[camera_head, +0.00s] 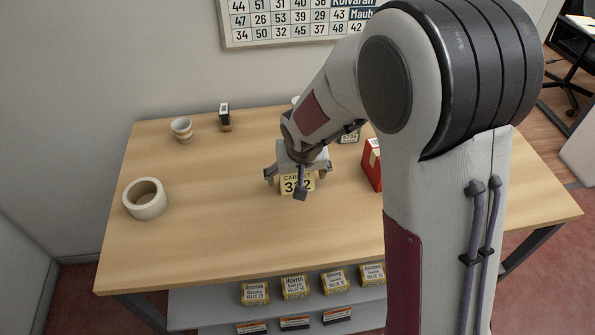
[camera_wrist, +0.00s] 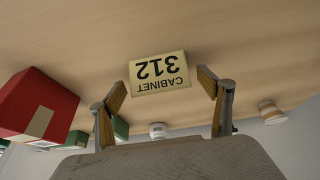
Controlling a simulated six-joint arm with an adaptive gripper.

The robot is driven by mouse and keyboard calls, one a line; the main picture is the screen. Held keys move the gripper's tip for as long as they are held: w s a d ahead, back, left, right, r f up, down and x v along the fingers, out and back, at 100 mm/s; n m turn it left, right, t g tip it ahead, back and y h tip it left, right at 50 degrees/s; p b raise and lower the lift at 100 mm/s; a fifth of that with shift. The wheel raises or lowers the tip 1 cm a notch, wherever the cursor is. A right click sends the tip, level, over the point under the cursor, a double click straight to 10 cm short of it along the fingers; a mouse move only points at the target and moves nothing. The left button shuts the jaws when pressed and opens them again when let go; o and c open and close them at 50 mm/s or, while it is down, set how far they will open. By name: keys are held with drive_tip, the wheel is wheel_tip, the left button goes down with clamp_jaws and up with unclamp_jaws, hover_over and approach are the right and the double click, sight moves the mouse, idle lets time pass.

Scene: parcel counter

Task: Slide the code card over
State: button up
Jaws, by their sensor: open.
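The code card (camera_head: 288,186) is a small pale yellow card printed "CABINET 312". It is near the middle of the wooden counter in the head view, partly hidden by a finger of my gripper (camera_head: 285,184). In the wrist view the card (camera_wrist: 159,72) appears upside down, in line with the gap between the fingertips. My gripper (camera_wrist: 161,90) is open, with one finger on each side of the card and nothing held. I cannot tell whether a finger touches the card.
A red box (camera_head: 372,165) stands right of my gripper, with a green box (camera_head: 349,136) behind. A tape roll (camera_head: 145,199), a cup (camera_head: 182,129) and a small dark item (camera_head: 224,117) are at left. The counter (camera_head: 190,240) is clear at front left. Several packs sit on the shelf below.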

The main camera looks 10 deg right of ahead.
drive_tip(key=shift+w+f, duration=0.1)
drive_tip(key=shift+f, duration=0.1)
drive_tip(key=c, duration=1.1)
drive_tip(key=shift+a, duration=0.15)
drive_tip(key=shift+c, duration=0.2)
drive_tip(key=shift+a, duration=9.85)
drive_tip(key=o, duration=1.1)
